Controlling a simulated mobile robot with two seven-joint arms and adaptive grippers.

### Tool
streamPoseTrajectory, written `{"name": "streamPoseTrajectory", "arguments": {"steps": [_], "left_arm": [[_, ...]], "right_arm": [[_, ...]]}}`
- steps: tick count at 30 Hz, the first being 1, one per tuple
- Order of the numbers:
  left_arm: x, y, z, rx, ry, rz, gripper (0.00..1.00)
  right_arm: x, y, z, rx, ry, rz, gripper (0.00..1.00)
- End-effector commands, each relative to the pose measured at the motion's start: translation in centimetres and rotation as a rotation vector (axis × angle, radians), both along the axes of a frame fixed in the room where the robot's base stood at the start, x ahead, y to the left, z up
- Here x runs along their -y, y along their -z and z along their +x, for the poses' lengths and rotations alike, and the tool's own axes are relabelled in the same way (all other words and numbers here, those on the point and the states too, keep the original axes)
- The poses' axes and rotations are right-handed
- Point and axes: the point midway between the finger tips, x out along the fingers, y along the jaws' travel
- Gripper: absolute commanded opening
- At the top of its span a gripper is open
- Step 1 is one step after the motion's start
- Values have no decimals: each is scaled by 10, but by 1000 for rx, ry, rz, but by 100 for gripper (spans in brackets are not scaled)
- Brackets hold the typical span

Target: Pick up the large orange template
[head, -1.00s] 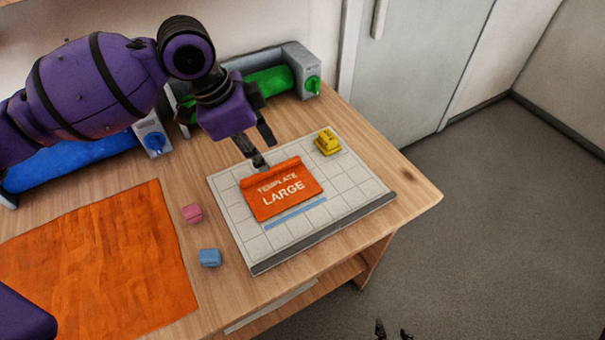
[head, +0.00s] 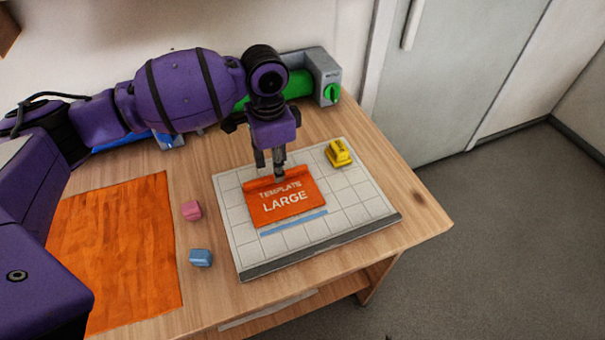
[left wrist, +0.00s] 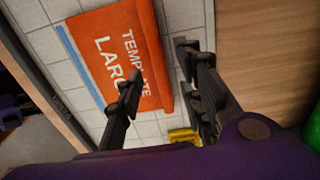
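The large orange template (head: 287,203), lettered "TEMPLATE LARGE", lies on the pale gridded board (head: 362,206). It has a raised lip along its far edge. My left gripper (head: 276,176) points down at that lip, near its middle. In the left wrist view the template (left wrist: 104,58) lies below my left gripper (left wrist: 160,62). The two fingers are apart, one over the template's face and the other beyond its far edge. I cannot tell whether they touch it. My right gripper is not in view in the head view.
A yellow object (head: 338,153) sits on the board right of the template. A pink block (head: 191,210) and a blue block (head: 201,257) stand left of the board. An orange sheet (head: 120,250) covers the left of the table. A green roll (head: 299,84) stands behind.

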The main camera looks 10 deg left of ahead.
Motion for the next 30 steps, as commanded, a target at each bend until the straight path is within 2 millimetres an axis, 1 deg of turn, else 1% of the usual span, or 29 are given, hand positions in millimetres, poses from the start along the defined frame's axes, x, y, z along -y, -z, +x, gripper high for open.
{"name": "streamPoseTrajectory", "arguments": {"steps": [1, 4, 6, 11, 14, 19, 20, 30], "left_arm": [[0, 10, -3, -5, -1, 2, 34], [0, 24, -2, -4, -1, 1, 34], [0, 27, -2, -2, 0, 1, 34], [0, 27, -1, -1, 0, 1, 34], [0, 27, -2, -1, 0, 0, 24], [0, 26, -2, -1, 0, 0, 2], [0, 26, -2, -1, 0, 0, 0], [0, 26, -1, 0, 0, 0, 0]], "right_arm": [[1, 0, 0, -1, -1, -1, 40], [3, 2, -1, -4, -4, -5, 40], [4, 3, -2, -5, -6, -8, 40], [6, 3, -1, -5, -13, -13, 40], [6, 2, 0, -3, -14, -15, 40], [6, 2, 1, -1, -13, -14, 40], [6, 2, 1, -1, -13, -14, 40], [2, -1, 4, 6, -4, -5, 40]]}}
